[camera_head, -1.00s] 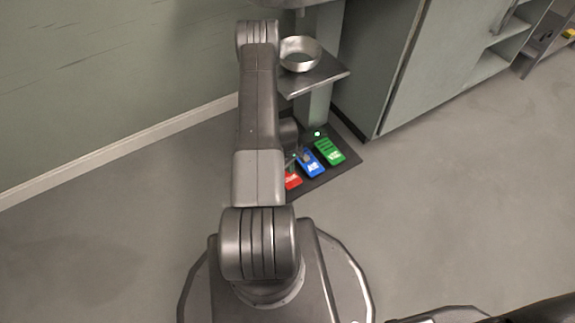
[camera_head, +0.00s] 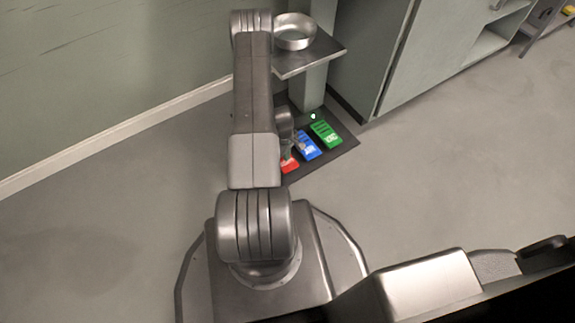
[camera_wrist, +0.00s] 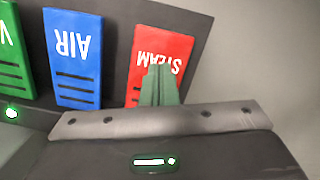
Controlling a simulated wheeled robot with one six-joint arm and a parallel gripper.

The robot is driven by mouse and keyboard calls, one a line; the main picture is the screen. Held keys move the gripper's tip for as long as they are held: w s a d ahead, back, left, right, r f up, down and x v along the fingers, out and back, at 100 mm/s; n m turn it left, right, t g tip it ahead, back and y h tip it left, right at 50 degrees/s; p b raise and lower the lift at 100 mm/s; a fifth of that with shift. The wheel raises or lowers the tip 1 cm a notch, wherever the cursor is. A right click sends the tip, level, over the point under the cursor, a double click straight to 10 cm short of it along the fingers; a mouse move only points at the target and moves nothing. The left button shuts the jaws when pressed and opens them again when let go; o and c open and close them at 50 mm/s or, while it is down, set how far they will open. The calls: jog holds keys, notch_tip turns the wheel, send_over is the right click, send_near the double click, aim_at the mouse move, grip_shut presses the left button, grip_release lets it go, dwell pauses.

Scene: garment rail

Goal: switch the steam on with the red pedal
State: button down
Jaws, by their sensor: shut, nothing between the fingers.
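The red pedal (camera_head: 290,167), lettered STEAM, is at the left of a row of three pedals on a dark floor plate. My arm partly covers it in the head view. In the wrist view the red pedal (camera_wrist: 165,48) shows upside down. My gripper (camera_wrist: 161,70) is shut and empty, with its fingertips over the pedal's lettered end. I cannot tell whether the fingertips touch it. The gripper hides part of the pedal's lower edge.
The blue AIR pedal (camera_head: 306,146) lies beside the red one, and the green pedal (camera_head: 326,134) beyond it. A green light (camera_head: 313,116) glows near the green pedal. A shelf (camera_head: 316,60) with a metal bowl (camera_head: 295,37) overhangs the plate (camera_head: 332,160). Open floor lies right.

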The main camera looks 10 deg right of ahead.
jog(key=shift+s+d+f+b, duration=0.1)
jog(key=shift+f+b, duration=0.2)
jog(key=shift+f, duration=0.95)
